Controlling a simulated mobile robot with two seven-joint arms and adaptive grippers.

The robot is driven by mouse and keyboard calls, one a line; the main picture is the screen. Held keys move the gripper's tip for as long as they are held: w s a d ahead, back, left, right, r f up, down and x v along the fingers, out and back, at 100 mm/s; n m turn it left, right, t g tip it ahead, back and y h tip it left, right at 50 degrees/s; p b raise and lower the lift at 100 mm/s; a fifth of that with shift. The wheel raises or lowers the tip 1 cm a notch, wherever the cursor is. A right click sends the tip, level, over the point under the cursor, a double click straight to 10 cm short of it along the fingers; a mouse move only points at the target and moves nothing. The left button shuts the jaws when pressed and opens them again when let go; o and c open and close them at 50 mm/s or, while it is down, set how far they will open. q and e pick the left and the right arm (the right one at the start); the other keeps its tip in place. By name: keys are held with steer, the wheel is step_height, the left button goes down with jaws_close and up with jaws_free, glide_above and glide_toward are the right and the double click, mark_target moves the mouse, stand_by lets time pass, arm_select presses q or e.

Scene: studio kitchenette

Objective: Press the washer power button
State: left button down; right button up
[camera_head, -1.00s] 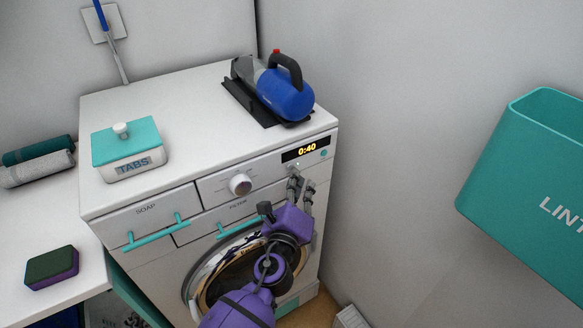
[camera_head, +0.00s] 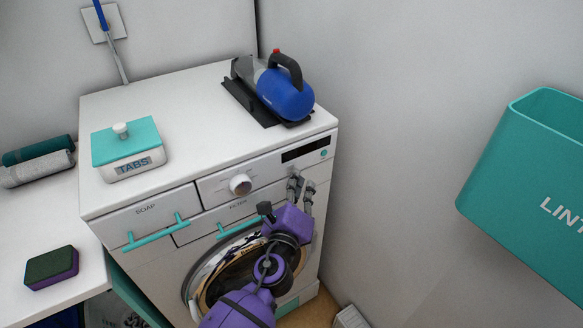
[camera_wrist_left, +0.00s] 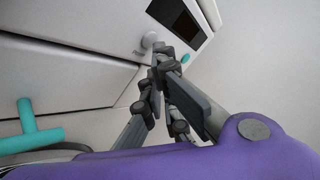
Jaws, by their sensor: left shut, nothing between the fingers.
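The white washer (camera_head: 145,210) stands in the middle of the head view. Its display (camera_head: 305,150) is dark. A small white round button (camera_wrist_left: 150,40) with a label beside it shows in the left wrist view, below the display. My left gripper (camera_head: 296,180) is shut and empty at the right part of the washer's front panel. In the left wrist view its fingertips (camera_wrist_left: 158,52) are right at the white button and partly cover it. I cannot tell whether they touch. My right gripper is out of view.
A blue handheld vacuum (camera_head: 285,93) and a tabs box (camera_head: 130,150) stand on top. A teal lint bin (camera_head: 530,180) hangs on the right wall.

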arm_select(q)
steer(key=shift+s+d, duration=0.2)
steer(key=shift+s, duration=0.1)
steer(key=s+d, duration=0.3)
steer(key=s, duration=0.2)
steer(key=shift+d, duration=0.25)
steer(key=shift+w, duration=0.1)
stand_by(1.4)
